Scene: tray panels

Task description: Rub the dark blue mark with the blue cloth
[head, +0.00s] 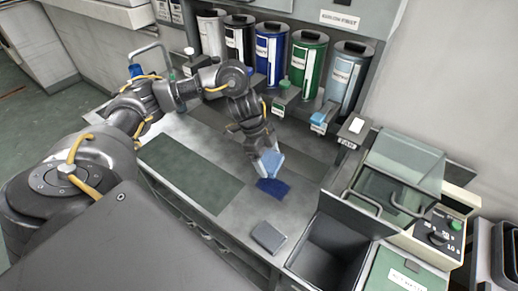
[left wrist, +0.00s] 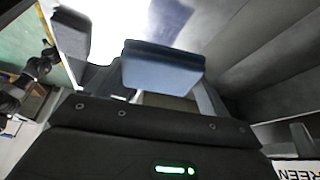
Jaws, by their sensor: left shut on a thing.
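My left gripper (head: 265,150) is shut on the blue cloth (head: 270,163), a light blue block-like pad, and holds it tilted over the counter. The cloth also shows in the left wrist view (left wrist: 163,72), between the fingers. The dark blue mark (head: 273,188) is a dark patch on the grey counter (head: 237,218), just below the cloth in the head view. The cloth's lower edge is close to the mark's upper edge; I cannot tell whether they touch. My right gripper is not in view.
A grey block (head: 268,237) lies near the counter's front edge. A dark green panel (head: 190,172) lies at left. Several labelled canisters (head: 305,58) stand along the back. An open bin (head: 328,252) and a glass-lidded box (head: 402,170) stand at right.

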